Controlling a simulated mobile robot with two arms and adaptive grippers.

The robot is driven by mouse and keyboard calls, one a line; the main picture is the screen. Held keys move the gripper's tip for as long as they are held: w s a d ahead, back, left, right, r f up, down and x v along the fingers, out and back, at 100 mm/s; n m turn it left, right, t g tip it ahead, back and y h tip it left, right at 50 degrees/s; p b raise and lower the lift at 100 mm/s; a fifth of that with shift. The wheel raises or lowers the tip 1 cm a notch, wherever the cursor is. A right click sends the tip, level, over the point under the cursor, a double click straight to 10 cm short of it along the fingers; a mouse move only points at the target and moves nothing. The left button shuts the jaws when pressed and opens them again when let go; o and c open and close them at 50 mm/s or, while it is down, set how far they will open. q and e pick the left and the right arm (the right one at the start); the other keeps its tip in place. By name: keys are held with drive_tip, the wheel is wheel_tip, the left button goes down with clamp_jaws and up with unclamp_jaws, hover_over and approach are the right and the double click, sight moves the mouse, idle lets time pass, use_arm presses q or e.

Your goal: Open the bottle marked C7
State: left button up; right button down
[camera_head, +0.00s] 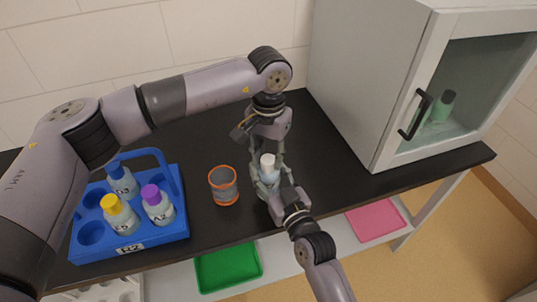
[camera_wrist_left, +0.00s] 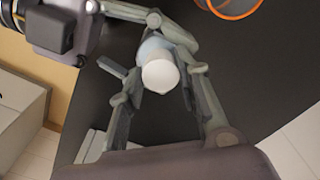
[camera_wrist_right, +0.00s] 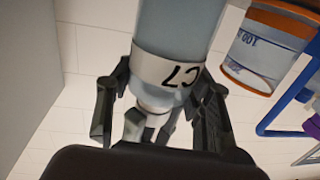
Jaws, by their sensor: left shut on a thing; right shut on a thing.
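The bottle marked C7 (camera_wrist_right: 175,65) has pale blue contents, a white label band and a white cap (camera_wrist_left: 161,76). It stands upright above or on the black counter in the head view (camera_head: 268,174); whether its base touches is hidden. My right gripper (camera_head: 273,190) is shut on the bottle's body from the front, its fingers on both sides near the label in the right wrist view (camera_wrist_right: 160,105). My left gripper (camera_wrist_left: 163,90) comes from above and is shut on the white cap, which sits on the bottle.
An orange-rimmed beaker (camera_head: 223,185) stands left of the bottle. A blue rack (camera_head: 160,240) holds bottles with yellow (camera_head: 110,203), purple (camera_head: 150,193) and blue caps. A glass-door cabinet (camera_head: 385,75) stands right, with a green bottle inside. Green (camera_head: 228,268) and pink (camera_head: 377,221) trays lie below.

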use_arm(q)
drive_tip(key=shift+a, duration=0.1)
clamp_jaws()
drive_tip(key=n, duration=1.3)
drive_tip(key=shift+n, duration=0.4)
drive_tip(key=n, duration=0.5)
drive_tip(key=shift+n, duration=0.3)
drive_tip(key=n, duration=0.3)
drive_tip(key=shift+n, duration=0.4)
drive_tip(key=n, duration=0.3)
drive_tip(key=shift+n, duration=0.4)
drive_tip(key=n, duration=0.5)
drive_tip(key=shift+n, duration=0.3)
drive_tip(key=n, duration=0.3)
drive_tip(key=shift+n, duration=0.3)
drive_tip(key=n, duration=0.3)
drive_tip(key=shift+r+n, duration=0.1)
drive_tip(key=shift+n, duration=0.3)
drive_tip(key=n, duration=0.3)
drive_tip(key=shift+n, duration=0.4)
drive_tip(key=n, duration=0.3)
drive_tip(key=shift+n, duration=0.3)
drive_tip(key=n, duration=0.6)
drive_tip(key=shift+n, duration=0.3)
